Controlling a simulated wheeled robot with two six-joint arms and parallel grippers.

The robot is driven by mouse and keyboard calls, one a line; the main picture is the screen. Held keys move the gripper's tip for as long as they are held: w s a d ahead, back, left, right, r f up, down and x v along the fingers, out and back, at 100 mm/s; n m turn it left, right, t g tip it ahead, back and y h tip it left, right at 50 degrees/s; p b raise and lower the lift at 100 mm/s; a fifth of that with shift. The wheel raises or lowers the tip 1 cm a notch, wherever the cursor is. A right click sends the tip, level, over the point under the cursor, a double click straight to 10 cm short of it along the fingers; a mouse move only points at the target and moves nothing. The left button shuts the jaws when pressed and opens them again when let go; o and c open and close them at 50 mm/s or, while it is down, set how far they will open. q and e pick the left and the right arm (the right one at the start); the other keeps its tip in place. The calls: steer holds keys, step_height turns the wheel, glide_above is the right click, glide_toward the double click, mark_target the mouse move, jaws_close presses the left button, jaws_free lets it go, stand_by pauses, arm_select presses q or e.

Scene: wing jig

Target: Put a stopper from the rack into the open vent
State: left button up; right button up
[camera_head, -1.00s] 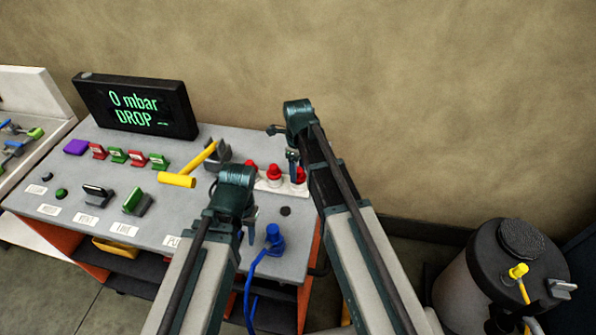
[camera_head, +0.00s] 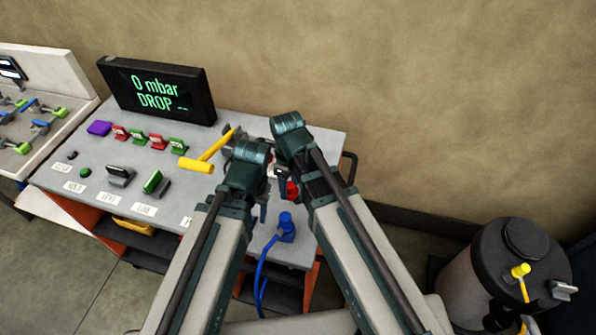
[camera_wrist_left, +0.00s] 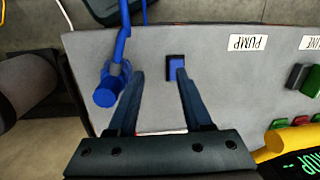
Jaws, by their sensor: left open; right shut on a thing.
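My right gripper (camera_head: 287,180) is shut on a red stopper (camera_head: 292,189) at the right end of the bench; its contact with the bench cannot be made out. My left gripper (camera_head: 262,212) is open just left of it; in the left wrist view its fingers (camera_wrist_left: 158,72) are spread with nothing gripped. A small blue block in a dark frame (camera_wrist_left: 176,68) shows by one fingertip, near the PUMP label (camera_wrist_left: 248,42). The stopper rack is almost wholly hidden behind my grippers. No open vent shows now.
A blue plug with a hose (camera_head: 286,229) stands at the bench's front right. A yellow-handled hammer (camera_head: 207,153) lies left of my grippers. A display (camera_head: 157,90) reads 0 mbar DROP. Red and green clips (camera_head: 138,137) line the bench back. A drum (camera_head: 500,285) stands right.

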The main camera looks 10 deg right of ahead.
steer(key=shift+s+a+r, duration=0.1)
steer(key=shift+s+a, duration=0.4)
steer(key=shift+s, duration=0.2)
steer(key=shift+r+p, duration=1.55)
steer(key=shift+p, duration=0.05)
